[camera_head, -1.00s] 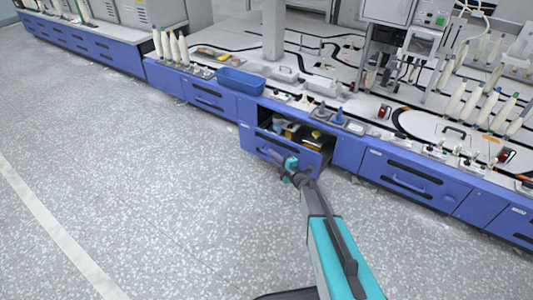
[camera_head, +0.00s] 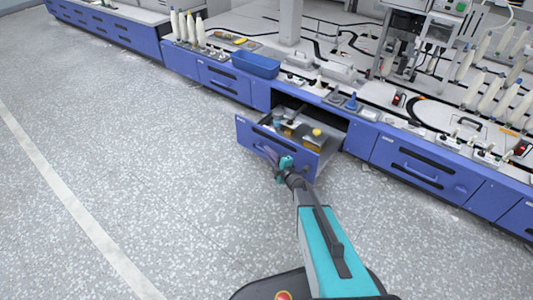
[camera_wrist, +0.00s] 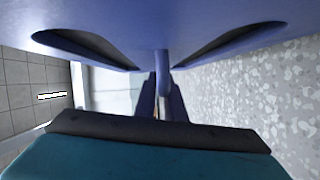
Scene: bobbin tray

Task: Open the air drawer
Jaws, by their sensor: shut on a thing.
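The air drawer (camera_head: 262,140) is a blue-fronted drawer in the machine's lower row, pulled well out of its opening. Several items lie inside, among them a yellow one. My gripper (camera_head: 278,163) is at the middle of the drawer front and is shut on its handle. In the wrist view the blue drawer front (camera_wrist: 160,20) fills the top, with two dark slots. The handle (camera_wrist: 163,72) shows as a blue bar between the fingers of my gripper (camera_wrist: 160,105). The exact contact of the fingertips is partly hidden.
A blue bin (camera_head: 255,65) stands on the worktop above and left of the drawer. Closed blue drawers (camera_head: 425,167) continue to the right. White cone bobbins (camera_head: 192,28) stand on the worktop. The speckled floor in front and to the left is clear.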

